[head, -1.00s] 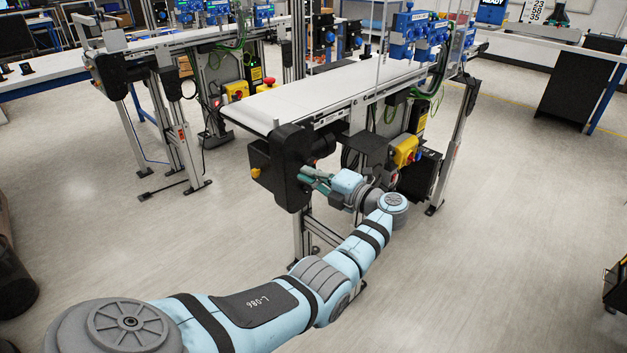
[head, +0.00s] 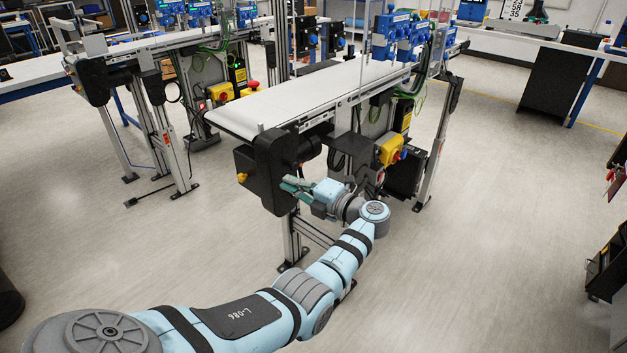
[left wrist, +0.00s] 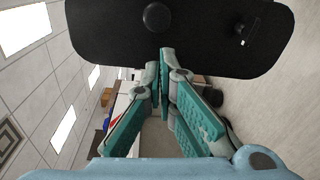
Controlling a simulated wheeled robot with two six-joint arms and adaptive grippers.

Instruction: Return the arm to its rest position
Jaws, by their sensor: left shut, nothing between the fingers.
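My left arm reaches in from the bottom left of the head view, light blue with black bands. Its left gripper (head: 290,186) is at the near end of the closer conveyor, in front of the black end housing (head: 268,172). In the left wrist view the teal fingers of the gripper (left wrist: 166,55) come together at their tips with nothing between them. The black housing (left wrist: 180,35) fills the top of that view, close to the fingertips; I cannot tell whether they touch. My right gripper does not show.
The closer conveyor's white belt (head: 310,98) is empty. Yellow switch boxes (head: 389,150) and metal legs stand beside and under it. A second conveyor (head: 175,42) stands at the back left. The floor (head: 490,240) to the right is open. A black cabinet (head: 607,262) stands at the right edge.

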